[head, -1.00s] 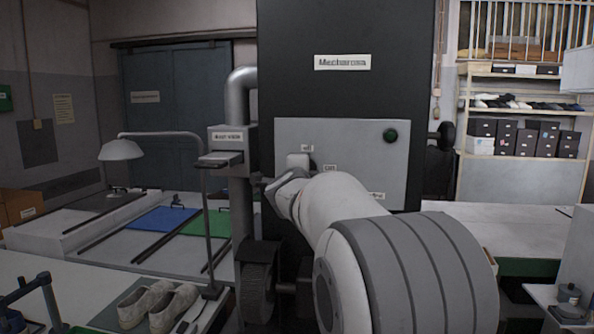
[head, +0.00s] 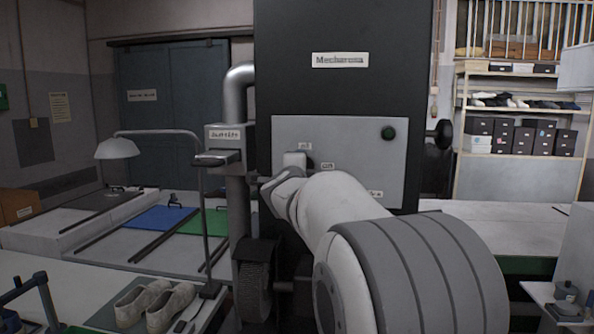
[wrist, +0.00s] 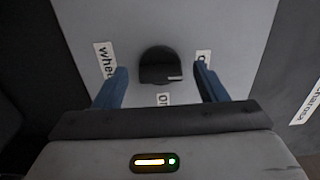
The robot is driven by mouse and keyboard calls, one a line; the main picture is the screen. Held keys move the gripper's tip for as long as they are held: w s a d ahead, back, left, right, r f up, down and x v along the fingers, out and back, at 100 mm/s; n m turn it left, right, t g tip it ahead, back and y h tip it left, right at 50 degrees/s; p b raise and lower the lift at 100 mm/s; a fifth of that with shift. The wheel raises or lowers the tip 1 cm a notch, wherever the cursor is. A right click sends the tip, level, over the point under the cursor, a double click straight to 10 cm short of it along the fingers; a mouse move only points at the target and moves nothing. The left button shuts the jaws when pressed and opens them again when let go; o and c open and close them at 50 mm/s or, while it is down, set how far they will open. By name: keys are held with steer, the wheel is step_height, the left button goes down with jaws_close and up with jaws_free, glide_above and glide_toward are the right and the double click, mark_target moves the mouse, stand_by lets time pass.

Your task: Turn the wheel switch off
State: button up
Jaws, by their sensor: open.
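In the wrist view a dark round knob (wrist: 160,66) sits on the grey panel (wrist: 215,25), with a small pale mark on its lower right. A label starting "whe" (wrist: 105,60) lies to its left, and two partly cut labels lie below (wrist: 163,99) and right (wrist: 204,57). My gripper (wrist: 163,80) is open, its two blue fingers apart to the left and right of the knob, slightly lower in the picture. I cannot tell whether they touch the panel. In the head view my arm hides the knob and most of my gripper in front of the panel (head: 345,140).
The panel is on a dark machine (head: 335,95) and carries a dark green button (head: 388,132) at its upper right. A grey pipe (head: 238,95) stands left of the machine. A lamp (head: 118,148) and a pair of shoes (head: 155,302) are further left.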

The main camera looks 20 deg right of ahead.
steer(key=b+v, duration=0.1)
steer(key=v, duration=0.6)
steer(key=s+a+f+n+g+y, duration=0.1)
steer(key=s+a+f+n+y, duration=0.4)
steer(key=a+n, duration=0.3)
steer(key=s+a+f+n+g+y, duration=0.1)
steer(key=s+a+f+n+y, duration=0.2)
steer(key=a+f+n+y, duration=0.35)
steer(key=s+a+f+n+g+h+b, duration=0.1)
steer(key=s+f+n+g, duration=0.8)
steer(key=s+f, duration=1)
steer(key=s+n, duration=0.1)
steer(key=s, duration=0.2)
steer(key=shift+a+g, duration=0.3)
steer(key=shift+a, duration=0.05)
steer(key=shift+h, duration=0.25)
